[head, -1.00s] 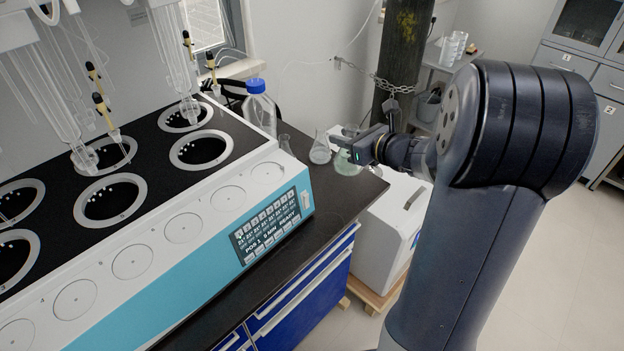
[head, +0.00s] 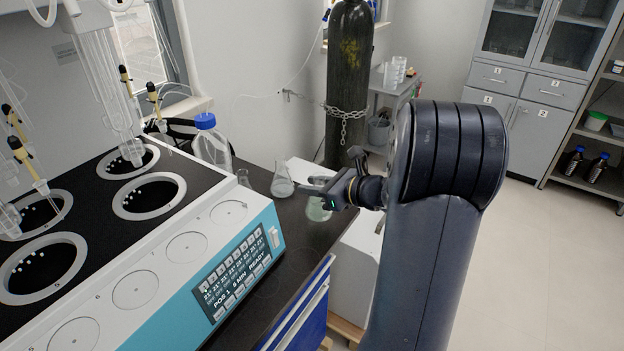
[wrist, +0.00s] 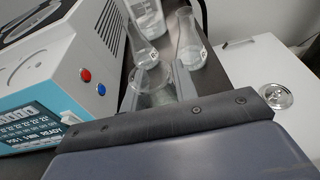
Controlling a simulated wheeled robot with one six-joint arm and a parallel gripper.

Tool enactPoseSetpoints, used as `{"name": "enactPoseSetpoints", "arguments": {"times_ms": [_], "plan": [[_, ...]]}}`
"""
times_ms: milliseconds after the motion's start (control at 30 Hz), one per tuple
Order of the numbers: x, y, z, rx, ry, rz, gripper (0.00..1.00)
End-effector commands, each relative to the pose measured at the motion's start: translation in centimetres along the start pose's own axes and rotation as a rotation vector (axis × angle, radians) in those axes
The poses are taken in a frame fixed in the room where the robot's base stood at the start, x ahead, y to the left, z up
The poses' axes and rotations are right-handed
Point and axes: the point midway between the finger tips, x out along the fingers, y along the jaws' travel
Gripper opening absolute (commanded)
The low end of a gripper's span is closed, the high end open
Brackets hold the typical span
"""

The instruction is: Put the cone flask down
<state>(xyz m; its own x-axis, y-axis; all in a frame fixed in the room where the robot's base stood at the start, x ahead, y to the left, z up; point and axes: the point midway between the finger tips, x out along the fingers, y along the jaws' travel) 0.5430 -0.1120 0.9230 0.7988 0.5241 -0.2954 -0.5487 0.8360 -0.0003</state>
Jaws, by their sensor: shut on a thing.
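A cone flask with pale green liquid (head: 318,211) is at the right end of the dark bench (head: 290,238). My gripper (head: 322,187) is shut on its upper part, and the fingers hide the neck. The flask looks upright, at or just above the bench top; I cannot tell if its base touches. In the wrist view, the gripper's dark body covers the bottom and a clear glass shape (wrist: 157,90) shows just beyond it. A second cone flask (head: 282,182) with clear contents stands just left of the held one. It also shows in the wrist view (wrist: 190,48).
The distiller borders the bench on the left. A white box (head: 352,270) stands beyond the bench's right edge. A chained gas cylinder (head: 349,80) stands behind.

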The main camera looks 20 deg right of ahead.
Motion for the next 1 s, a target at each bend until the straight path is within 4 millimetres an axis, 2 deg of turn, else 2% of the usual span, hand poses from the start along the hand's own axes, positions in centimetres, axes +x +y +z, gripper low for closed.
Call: {"name": "enactPoseSetpoints", "arguments": {"times_ms": [300,767,800,1000], "plan": [[1.1,0.0,-3.3,0.001,0.000,0.001,0.00],[1.2,0.0,-3.9,0.000,0.000,0.000,0.00],[1.2,0.0,-3.8,0.001,0.000,0.000,0.31],[1.2,0.0,-3.8,0.001,0.000,0.000,0.47]]}}
